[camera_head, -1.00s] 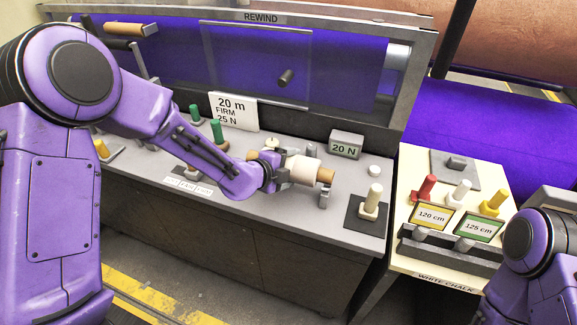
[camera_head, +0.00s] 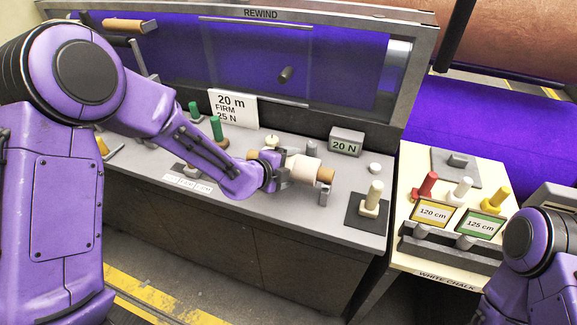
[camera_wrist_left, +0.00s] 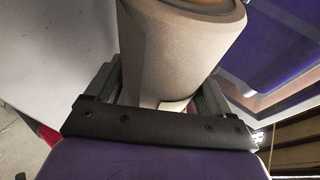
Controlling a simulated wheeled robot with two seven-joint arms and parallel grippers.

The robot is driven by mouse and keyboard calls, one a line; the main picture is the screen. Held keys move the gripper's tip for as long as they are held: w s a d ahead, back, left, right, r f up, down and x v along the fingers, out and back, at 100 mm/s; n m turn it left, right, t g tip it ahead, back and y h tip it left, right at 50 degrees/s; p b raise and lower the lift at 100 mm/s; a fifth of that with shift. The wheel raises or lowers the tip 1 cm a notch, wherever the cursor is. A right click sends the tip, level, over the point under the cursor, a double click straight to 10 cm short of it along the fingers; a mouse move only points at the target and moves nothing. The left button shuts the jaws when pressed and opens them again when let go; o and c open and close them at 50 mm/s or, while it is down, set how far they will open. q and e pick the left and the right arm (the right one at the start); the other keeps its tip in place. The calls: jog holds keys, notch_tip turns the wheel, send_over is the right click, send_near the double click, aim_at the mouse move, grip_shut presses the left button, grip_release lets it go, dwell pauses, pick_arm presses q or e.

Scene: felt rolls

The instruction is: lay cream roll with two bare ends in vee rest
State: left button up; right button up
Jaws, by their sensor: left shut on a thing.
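The cream roll (camera_head: 303,168) lies roughly level above the grey bench, with a brown bare core end (camera_head: 326,175) sticking out on its right. In the left wrist view the cream roll (camera_wrist_left: 178,45) stands between the fingers of my left gripper (camera_wrist_left: 160,98). A small grey upright (camera_head: 323,196), perhaps part of the vee rest, stands under the right core end; I cannot tell whether they touch. My right gripper is out of view.
A cream peg on a dark base (camera_head: 371,202) stands to the right on the bench. Green pegs (camera_head: 216,128) are to the left. The chalk table (camera_head: 408,172) adjoins at right.

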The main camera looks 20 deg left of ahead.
pick_arm(q)
jog(key=shift+f, duration=0.15)
dwell(0.4)
jog(key=o, duration=1.2)
jog(key=shift+o, duration=0.2)
jog(key=b+v, duration=0.1)
jog(key=v, duration=0.9)
jog(key=shift+s, duration=0.2)
jog(key=shift+a, duration=0.1)
